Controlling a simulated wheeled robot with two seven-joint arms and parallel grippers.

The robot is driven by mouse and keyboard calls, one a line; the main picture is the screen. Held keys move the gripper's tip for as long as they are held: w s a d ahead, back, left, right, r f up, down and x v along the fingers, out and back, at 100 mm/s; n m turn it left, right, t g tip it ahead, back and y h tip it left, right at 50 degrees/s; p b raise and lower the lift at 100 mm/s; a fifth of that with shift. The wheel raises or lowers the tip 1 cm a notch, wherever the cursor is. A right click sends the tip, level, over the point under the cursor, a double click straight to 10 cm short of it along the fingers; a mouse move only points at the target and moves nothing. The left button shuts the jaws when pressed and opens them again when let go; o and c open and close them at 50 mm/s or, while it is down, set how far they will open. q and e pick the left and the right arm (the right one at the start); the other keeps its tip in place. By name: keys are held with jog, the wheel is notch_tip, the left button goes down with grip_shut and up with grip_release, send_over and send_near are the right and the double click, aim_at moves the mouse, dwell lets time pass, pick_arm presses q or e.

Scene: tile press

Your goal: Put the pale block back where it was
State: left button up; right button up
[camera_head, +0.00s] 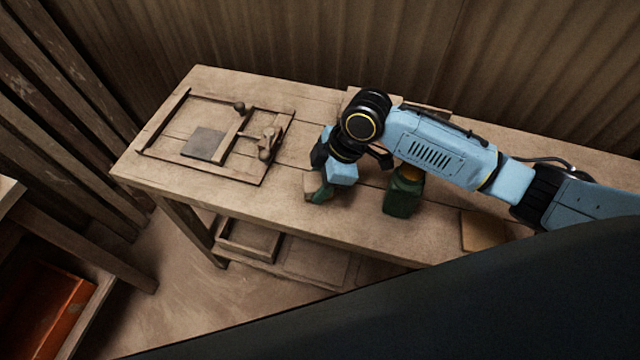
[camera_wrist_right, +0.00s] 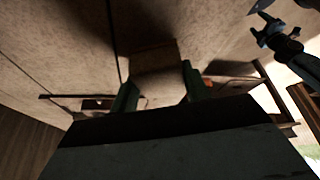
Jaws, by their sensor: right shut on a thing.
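The pale block (camera_head: 311,182) is held at the fingertips of my right gripper (camera_head: 318,192), over the near middle part of the table. In the right wrist view the block (camera_wrist_right: 157,86) sits between the two green fingers, which touch its sides. The head view does not show clearly whether the block touches the tabletop. My left gripper is not in the head view.
A wooden frame (camera_head: 166,118) with a dark grey tile (camera_head: 203,144) and a wooden lever (camera_head: 268,144) lies at the table's left. A green container (camera_head: 402,194) stands right of my gripper. A flat tan piece (camera_head: 483,231) lies near the front edge. Bare tabletop separates frame and gripper.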

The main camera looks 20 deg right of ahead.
jog(key=shift+f, duration=0.85)
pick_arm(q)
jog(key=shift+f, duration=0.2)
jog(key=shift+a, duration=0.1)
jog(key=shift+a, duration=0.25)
pick_arm(e)
jog(key=o, duration=0.9)
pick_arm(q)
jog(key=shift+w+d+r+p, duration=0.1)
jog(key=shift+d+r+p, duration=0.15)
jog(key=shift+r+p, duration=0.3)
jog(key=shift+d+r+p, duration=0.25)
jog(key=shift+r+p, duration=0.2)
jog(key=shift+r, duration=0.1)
pick_arm(e)
jog(key=v, duration=1.2)
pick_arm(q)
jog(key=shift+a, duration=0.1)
